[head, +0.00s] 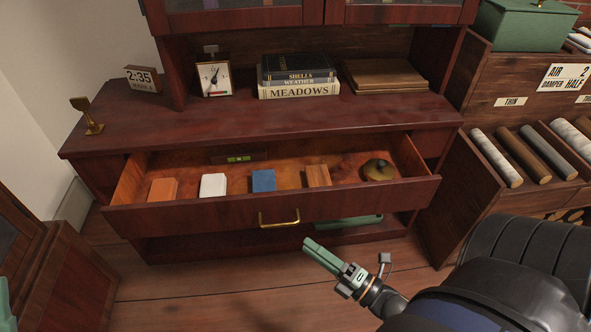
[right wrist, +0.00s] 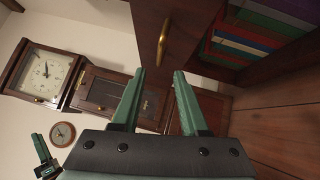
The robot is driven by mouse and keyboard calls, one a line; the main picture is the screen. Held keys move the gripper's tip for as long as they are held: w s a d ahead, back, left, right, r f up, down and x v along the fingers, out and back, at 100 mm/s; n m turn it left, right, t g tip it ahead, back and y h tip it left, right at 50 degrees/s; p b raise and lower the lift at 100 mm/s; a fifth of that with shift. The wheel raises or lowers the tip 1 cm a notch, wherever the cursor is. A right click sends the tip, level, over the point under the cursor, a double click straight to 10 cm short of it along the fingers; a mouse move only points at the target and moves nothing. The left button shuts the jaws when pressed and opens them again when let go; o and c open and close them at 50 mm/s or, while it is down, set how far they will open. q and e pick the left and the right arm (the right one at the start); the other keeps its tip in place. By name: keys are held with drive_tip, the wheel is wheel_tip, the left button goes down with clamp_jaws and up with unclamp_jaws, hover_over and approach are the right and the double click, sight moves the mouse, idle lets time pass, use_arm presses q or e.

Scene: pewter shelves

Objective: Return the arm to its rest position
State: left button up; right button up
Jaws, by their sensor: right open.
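My right gripper (head: 309,245) has green fingers and is in front of the cabinet, apart from the open drawer (head: 215,212) and below and right of its brass handle (head: 279,219). In the right wrist view my right gripper (right wrist: 160,72) is open, with nothing between its fingers. My right arm (head: 388,302) comes in from the lower right. Part of my left gripper (head: 5,305) shows at the left edge; it also shows small in the right wrist view (right wrist: 43,152), where its opening is unclear.
The pulled-out drawer holds orange, white, blue and wooden blocks and a round brass-coloured thing (head: 379,170). A shelf unit with rolls (head: 496,158) stands right, close to my arm. A wooden cabinet (head: 75,270) stands lower left. Floor (head: 215,300) between is clear.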

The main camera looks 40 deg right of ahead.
drive_tip(key=shift+v, duration=1.15)
drive_tip(key=shift+a, duration=0.1)
